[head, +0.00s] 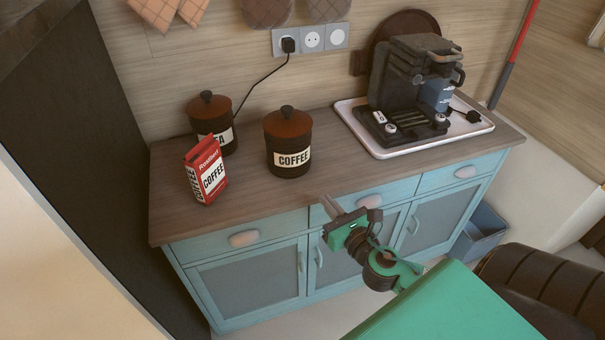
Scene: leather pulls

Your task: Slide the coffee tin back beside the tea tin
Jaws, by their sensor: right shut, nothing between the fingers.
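The coffee tin (288,145) is a dark canister with a brown knobbed lid and a cream COFFEE label. It stands upright on the wooden counter (270,200), to the right of the tea tin and nearer the front. The tea tin (209,118) is a similar dark canister near the wall, its label partly hidden by a red coffee packet. A gap separates the two tins. My right gripper (328,203) is shut and empty at the counter's front edge, in front of and below the coffee tin, apart from it. My left gripper is not in view.
The red and white coffee packet (206,171) stands in front of the tea tin. A coffee machine (405,80) sits on a white tray (378,152) at the right. Blue drawers (243,238) are below.

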